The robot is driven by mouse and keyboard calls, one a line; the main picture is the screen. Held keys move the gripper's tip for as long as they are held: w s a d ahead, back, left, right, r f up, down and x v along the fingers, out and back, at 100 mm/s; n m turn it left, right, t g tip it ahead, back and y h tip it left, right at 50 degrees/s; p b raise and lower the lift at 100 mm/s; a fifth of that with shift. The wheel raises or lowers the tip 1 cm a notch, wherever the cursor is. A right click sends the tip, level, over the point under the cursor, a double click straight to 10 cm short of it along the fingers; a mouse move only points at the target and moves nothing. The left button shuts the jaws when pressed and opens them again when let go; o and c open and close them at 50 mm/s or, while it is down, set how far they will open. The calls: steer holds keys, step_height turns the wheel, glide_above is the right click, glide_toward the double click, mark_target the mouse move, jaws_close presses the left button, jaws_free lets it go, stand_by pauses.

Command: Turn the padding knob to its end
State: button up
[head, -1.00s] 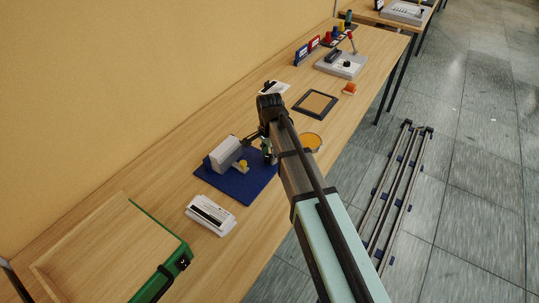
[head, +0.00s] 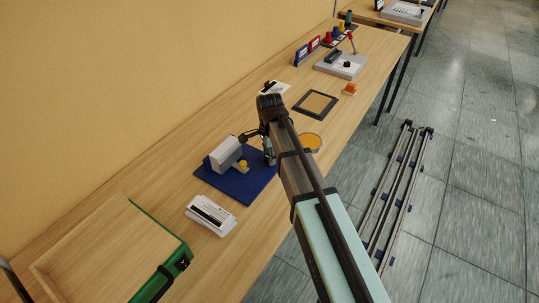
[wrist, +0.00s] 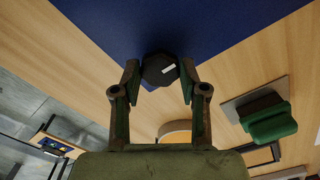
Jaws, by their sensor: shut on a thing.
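The dark knob (wrist: 159,70), many-sided with a white mark on top, sits at the edge of the blue mat (wrist: 220,15) in the wrist view. My gripper (wrist: 158,76) is closed around it, one fingertip on each side. In the head view my gripper (head: 268,150) is at the right side of the blue mat (head: 238,195), and my arm and fingers largely hide the knob there. A grey block (head: 226,153) with a small yellow knob (head: 243,164) stands on the same mat, left of my gripper.
A white device (head: 210,214) lies in front of the mat, and a green-edged wooden tray (head: 105,255) is at the near left. An orange disc (head: 312,141) and a black frame (head: 316,105) lie beyond my gripper. A yellow wall (head: 130,90) runs along the left.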

steer(key=o, duration=1.1)
steer(key=shift+o, duration=0.2)
step_height(320, 180, up, 12)
